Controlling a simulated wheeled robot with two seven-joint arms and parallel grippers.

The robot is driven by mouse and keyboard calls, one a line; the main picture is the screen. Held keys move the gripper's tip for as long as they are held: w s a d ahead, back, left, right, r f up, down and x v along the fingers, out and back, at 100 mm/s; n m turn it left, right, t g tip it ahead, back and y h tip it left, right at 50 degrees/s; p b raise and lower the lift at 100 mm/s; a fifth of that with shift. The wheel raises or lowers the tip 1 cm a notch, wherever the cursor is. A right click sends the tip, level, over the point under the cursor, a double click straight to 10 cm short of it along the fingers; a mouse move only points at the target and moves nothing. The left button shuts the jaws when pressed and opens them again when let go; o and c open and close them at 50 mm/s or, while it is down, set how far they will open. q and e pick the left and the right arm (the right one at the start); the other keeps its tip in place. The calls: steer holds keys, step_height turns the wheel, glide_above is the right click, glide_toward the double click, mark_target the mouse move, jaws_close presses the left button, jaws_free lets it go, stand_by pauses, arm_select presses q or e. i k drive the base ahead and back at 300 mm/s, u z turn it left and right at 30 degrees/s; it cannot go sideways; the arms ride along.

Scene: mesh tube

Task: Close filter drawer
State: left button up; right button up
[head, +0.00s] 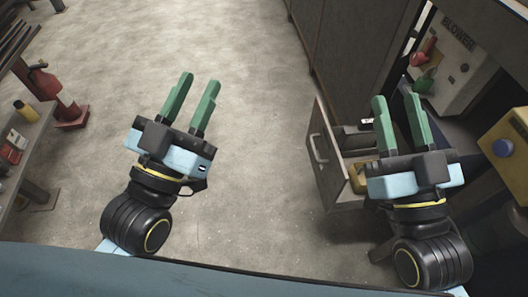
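The filter drawer (323,152) stands pulled out from the dark cabinet on the right in the head view. Its front carries a bar handle (317,149) and faces left. Some items lie inside it, one of them yellowish. My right gripper (398,104) is open, with its green fingers apart and nothing between them. It appears over or beside the drawer's right part and hides some of it; whether it touches cannot be told. My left gripper (196,99) is open and empty over the floor, to the left of the drawer.
A panel marked BLOWER (460,65) with red and green knobs stands at the right, near a yellow box (508,145) with a blue button. A shelf (22,150) with bottles and a red stand (67,110) are at the left. The middle floor is clear.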

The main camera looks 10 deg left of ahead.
mark_target(331, 166)
steer(key=u, duration=0.85)
steer(key=k, duration=0.95)
steer(key=z, duration=0.8)
steer(key=i, duration=1)
steer(key=z, duration=0.05)
steer(key=k, duration=0.5)
steer(key=u, duration=1.5)
steer(key=i, duration=0.95)
steer(key=z, duration=2.75)
